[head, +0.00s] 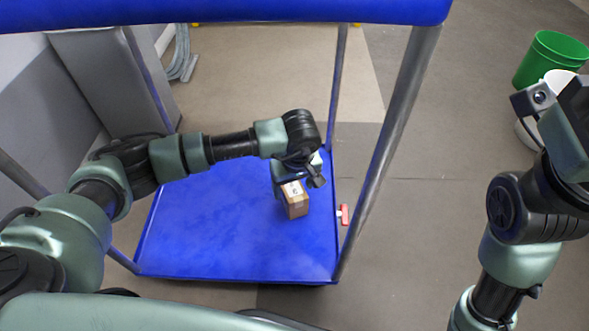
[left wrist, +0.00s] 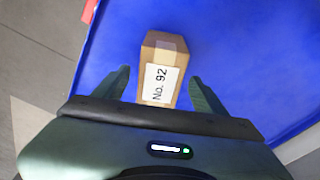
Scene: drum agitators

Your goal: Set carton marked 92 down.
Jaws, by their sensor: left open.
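The carton marked 92 (left wrist: 163,62) is a small brown box with a white label reading "No. 92". In the head view the carton (head: 296,204) stands on the blue lower deck of a cart (head: 220,225), near its right edge. My left gripper (left wrist: 160,84) is open, with one finger on each side of the carton and a gap visible on both sides. In the head view the left gripper (head: 297,182) is just above and behind the carton and hides part of it. My right arm is at the right edge, and its fingers are not clearly seen.
The cart's blue upper shelf (head: 220,12) crosses the top, held by grey posts (head: 390,150). A red object (head: 344,214) sits beside the deck's right edge. A green bucket (head: 550,60) and a white bucket (head: 558,80) stand on the floor at right. Most of the deck is bare.

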